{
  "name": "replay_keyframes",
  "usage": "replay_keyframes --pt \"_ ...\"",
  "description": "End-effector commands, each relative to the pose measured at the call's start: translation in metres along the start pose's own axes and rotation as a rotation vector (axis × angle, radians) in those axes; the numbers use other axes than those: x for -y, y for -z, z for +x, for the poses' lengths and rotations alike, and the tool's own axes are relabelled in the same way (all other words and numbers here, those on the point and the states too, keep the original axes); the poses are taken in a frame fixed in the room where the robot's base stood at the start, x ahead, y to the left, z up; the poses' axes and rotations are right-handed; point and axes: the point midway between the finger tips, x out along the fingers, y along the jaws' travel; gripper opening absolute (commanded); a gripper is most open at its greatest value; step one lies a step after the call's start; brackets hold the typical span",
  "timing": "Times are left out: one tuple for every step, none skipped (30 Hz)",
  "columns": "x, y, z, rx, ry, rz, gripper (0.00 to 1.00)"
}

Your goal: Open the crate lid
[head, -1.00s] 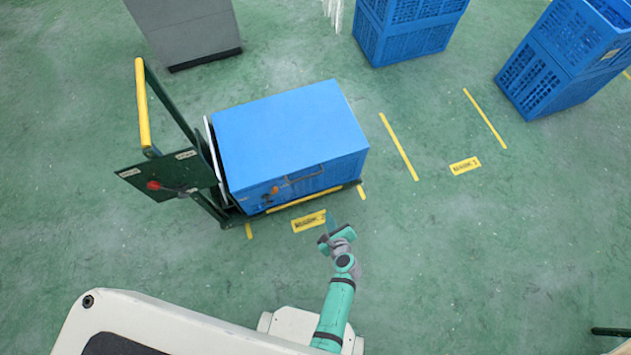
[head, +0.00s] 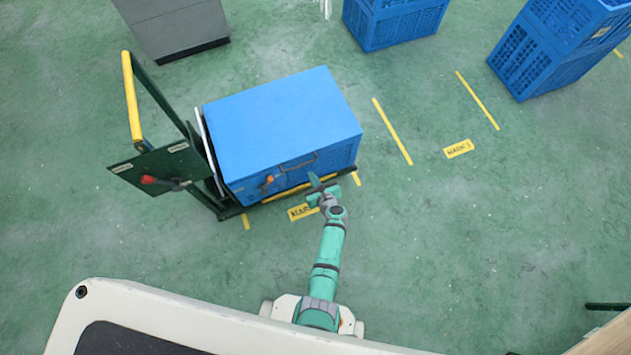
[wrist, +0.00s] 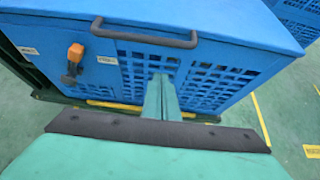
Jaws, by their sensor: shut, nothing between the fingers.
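The blue crate with its flat blue lid (head: 280,115) stands on a dark trolley, and the lid lies closed. A dark grey bar handle (wrist: 145,38) runs along the lid's front edge; it also shows in the head view (head: 298,162). An orange latch (wrist: 74,57) is on the crate's front face, left of the handle; it also shows in the head view (head: 267,183). My gripper (wrist: 160,82) is shut and empty, in front of the crate's perforated front wall, below the handle. In the head view my gripper (head: 314,180) is close to the crate's front right part.
The trolley has a yellow push bar (head: 131,95) and a dark panel with a red knob (head: 148,180) at left. Blue crates (head: 390,25) and stacked crates (head: 545,50) stand behind and to the right.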

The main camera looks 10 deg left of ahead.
Motion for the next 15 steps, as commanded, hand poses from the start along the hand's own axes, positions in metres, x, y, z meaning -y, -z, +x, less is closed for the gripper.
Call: replay_keyframes --pt "0.000 0.000 0.005 0.000 0.000 0.002 0.00" --pt "0.001 0.000 0.007 0.000 0.000 0.001 0.00" --pt "0.001 0.000 0.010 0.000 0.001 0.001 0.00" --pt "0.001 0.000 0.012 0.000 0.001 0.002 0.00" --pt "0.001 0.000 0.014 0.000 0.001 0.001 0.00" --pt "0.001 0.000 0.016 0.000 0.001 0.001 0.00" --pt "0.000 0.000 0.018 -0.001 0.001 0.001 0.00" --pt "0.000 0.000 0.020 0.000 0.001 0.001 0.00" --pt "0.000 0.000 0.023 -0.001 0.000 0.001 0.00" --pt "0.000 -0.002 0.020 0.000 0.000 -0.002 0.00" --pt "0.000 -0.004 0.019 0.000 0.000 -0.003 0.00" --pt "0.000 -0.007 0.018 0.000 0.000 -0.002 0.00" --pt "0.000 -0.009 0.018 0.000 0.000 -0.004 0.00" --pt "0.000 -0.011 0.017 0.000 0.000 -0.003 0.00" --pt "0.000 -0.014 0.016 0.000 0.000 -0.003 0.00"
